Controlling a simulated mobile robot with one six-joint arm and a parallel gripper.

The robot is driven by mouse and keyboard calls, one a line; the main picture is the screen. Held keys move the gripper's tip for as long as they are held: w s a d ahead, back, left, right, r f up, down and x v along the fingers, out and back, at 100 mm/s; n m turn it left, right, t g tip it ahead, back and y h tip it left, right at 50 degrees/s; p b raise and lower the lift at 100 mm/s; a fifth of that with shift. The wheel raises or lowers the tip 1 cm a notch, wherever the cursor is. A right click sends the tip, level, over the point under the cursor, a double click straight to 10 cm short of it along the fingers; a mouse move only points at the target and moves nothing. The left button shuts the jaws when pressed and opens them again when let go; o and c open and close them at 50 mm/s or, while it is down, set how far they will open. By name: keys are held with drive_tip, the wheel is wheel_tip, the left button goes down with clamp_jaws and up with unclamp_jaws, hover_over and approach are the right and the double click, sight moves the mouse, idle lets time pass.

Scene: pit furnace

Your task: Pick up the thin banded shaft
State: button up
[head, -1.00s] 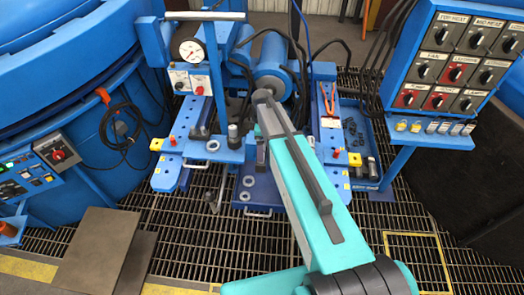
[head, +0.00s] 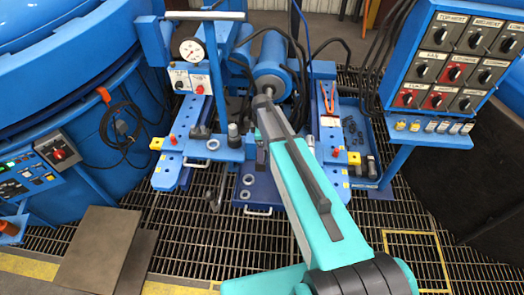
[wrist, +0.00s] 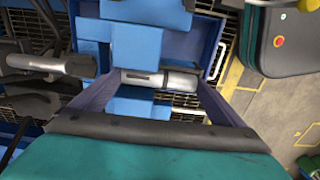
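A short silver cylinder with a dark band (wrist: 160,78) lies crosswise near the middle of the wrist view. It looks like the thin banded shaft, but I cannot be sure. A second silver cylinder (wrist: 50,63) with a dark mark shows at the left of that view. My gripper's dark edge and teal housing fill the bottom of the wrist view. Dark purple strips slant in on both sides of the middle cylinder; I cannot tell whether they are fingers or tray walls. In the head view my arm hides the gripper tips, and no grasp can be confirmed.
A blue bench (head: 213,148) carries a gauge (head: 191,49) and upright posts. A dark blue tray (head: 277,192) with rings stands low in front. A blue bin (head: 364,150) and a switch panel (head: 448,62) are at right.

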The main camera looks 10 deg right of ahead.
drive_tip(key=c, duration=1)
drive_tip(key=shift+o, duration=0.2)
drive_tip(key=shift+r, duration=0.25)
wheel_tip(320, 180, up, 10)
drive_tip(key=b, duration=0.2)
drive_tip(key=shift+f, duration=0.2)
